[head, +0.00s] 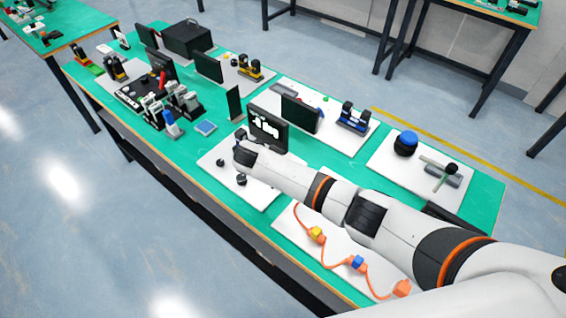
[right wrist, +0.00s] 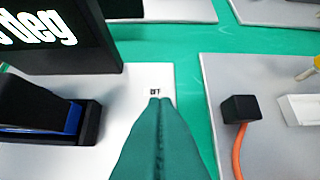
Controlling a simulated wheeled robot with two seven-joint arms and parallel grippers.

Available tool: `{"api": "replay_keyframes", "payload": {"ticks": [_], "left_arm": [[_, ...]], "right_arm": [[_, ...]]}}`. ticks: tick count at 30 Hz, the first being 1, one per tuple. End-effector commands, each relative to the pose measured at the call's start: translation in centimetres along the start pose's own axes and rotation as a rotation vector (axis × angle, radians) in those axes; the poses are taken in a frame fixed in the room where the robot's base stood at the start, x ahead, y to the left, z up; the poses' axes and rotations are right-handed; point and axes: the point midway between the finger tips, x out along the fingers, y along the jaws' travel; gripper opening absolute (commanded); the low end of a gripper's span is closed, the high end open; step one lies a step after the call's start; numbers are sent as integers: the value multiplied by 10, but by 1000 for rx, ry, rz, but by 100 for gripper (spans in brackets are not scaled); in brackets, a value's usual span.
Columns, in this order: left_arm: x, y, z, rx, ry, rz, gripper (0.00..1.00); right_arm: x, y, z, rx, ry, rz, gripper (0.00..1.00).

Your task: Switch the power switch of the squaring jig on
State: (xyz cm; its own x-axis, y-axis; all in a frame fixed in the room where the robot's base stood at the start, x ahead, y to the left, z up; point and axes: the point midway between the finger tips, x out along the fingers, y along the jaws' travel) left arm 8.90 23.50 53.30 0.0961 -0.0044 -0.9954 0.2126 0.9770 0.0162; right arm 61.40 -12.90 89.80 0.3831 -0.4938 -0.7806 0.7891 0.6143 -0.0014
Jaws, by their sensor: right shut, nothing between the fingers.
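A white plate (head: 262,196) carries a dark screen (head: 268,129) and small black parts; I take it to be the squaring jig. In the right wrist view its screen (right wrist: 60,35) shows "deg" in white, and a black part with a blue insert (right wrist: 45,118) stands at the left. A small printed label (right wrist: 155,91), which seems to read "OFF", lies just beyond my right fingertips. My right gripper (right wrist: 160,102) is shut and empty over this plate. I cannot make out the power switch; the fingers may hide it. My left gripper is not in view.
To the right in the wrist view lies a grey-looking plate with a black block (right wrist: 240,108) and orange cable (right wrist: 238,150). A green strip (right wrist: 195,100) separates the plates. Other stations, including a blue-topped button (head: 406,140), crowd the green table (head: 345,165).

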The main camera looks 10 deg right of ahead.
Motion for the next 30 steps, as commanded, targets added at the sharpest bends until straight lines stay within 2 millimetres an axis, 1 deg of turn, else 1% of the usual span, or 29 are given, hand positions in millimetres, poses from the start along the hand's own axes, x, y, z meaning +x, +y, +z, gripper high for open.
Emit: {"api": "replay_keyframes", "payload": {"ticks": [5,14,25,28,30], "left_arm": [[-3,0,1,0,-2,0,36],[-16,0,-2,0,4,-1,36],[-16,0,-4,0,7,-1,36],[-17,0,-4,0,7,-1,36],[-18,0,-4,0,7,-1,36]], "right_arm": [[-2,0,1,-1,2,0,0],[-13,0,10,0,3,0,0],[-12,0,11,-1,3,0,0],[-9,-1,19,0,2,-1,0],[-4,-3,31,1,1,-2,0]]}}
